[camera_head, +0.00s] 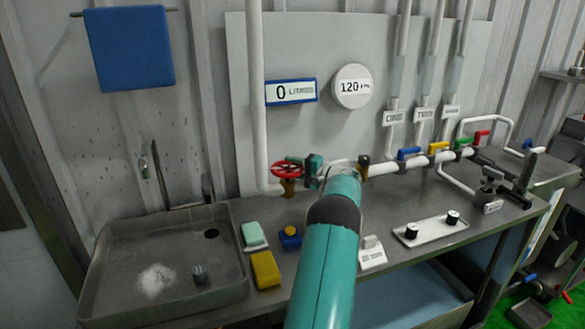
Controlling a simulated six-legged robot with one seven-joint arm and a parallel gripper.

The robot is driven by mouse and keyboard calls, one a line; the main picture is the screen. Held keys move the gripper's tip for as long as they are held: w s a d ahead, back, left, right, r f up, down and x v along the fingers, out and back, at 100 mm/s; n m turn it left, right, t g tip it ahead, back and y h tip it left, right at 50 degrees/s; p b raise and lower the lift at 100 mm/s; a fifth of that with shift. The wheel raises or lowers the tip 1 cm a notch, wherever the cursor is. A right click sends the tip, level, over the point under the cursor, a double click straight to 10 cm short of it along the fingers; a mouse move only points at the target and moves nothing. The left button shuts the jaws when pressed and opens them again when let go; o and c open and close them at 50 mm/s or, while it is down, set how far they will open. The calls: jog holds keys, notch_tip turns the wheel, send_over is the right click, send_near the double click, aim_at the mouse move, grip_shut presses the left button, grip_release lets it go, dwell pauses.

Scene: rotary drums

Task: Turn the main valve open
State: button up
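A red handwheel valve (287,169), which looks like the main valve, sits on the white pipe above the back of the bench, on a brass-coloured body. My gripper (310,167) is at the right side of the red wheel, very close to it. My teal arm reaches up from the bottom middle and hides much of the gripper and the pipe behind it. I cannot tell whether the fingers touch the wheel or whether they are open or shut. A blue-framed display (291,92) on the panel reads 0, and a round gauge (352,86) reads 120.
A grey sink (120,300) is at left, with a green-white sponge (253,235) and a yellow sponge (265,270) beside it. Blue, yellow, green and red valve handles (438,147) line the pipe to the right. A white tray (431,231) with black knobs lies on the bench.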

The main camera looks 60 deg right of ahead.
jog(key=s, duration=1.3)
jog(key=shift+s+a, duration=0.35)
jog(key=shift+a, duration=0.05)
jog(key=shift+s, duration=0.1)
